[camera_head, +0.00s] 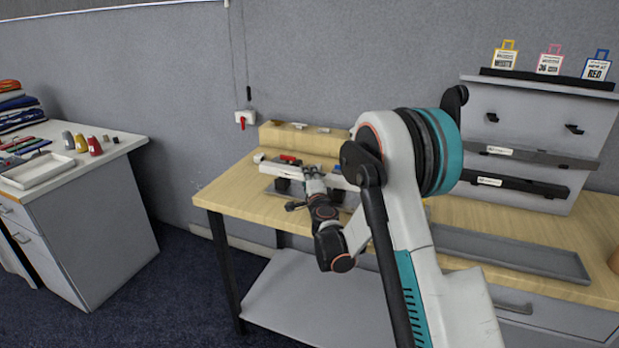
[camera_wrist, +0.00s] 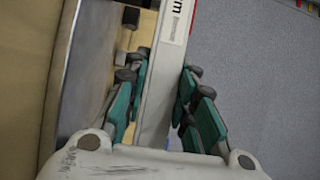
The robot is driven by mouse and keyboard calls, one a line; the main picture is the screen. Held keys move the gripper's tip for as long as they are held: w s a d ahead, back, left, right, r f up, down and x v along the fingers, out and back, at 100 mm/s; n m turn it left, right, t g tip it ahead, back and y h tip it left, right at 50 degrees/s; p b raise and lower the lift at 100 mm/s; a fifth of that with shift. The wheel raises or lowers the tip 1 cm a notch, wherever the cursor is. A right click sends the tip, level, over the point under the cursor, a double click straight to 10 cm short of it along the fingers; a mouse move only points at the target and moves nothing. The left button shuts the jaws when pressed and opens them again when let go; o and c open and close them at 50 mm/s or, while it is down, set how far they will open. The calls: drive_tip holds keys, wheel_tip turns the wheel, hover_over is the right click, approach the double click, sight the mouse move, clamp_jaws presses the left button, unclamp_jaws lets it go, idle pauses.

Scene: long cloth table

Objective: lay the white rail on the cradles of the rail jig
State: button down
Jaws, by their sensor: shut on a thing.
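The white rail (camera_head: 280,169) runs across the wooden table in the head view, over the grey plate of the rail jig (camera_head: 268,190). A dark block of the jig shows just under the rail's left part. I cannot tell whether the rail touches the cradles. My gripper (camera_head: 314,186) is shut on the rail near its middle. In the wrist view, the teal fingers of my gripper (camera_wrist: 164,85) stand on both sides of the rail (camera_wrist: 162,75), which carries dark lettering. The jig's grey plate and dark blocks (camera_wrist: 130,16) lie to the left. My arm hides part of the jig.
A red item (camera_head: 290,159) sits just behind the rail. A wooden ledge (camera_head: 300,138) runs along the back. A long grey tray (camera_head: 515,254) lies to the right, below a grey rack (camera_head: 535,110) with dark bars. A separate white-topped cabinet (camera_head: 75,165) stands left.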

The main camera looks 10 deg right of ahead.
drive_tip(key=shift+f, duration=0.9)
drive_tip(key=c, duration=1.2)
unclamp_jaws()
drive_tip(key=shift+c, duration=0.2)
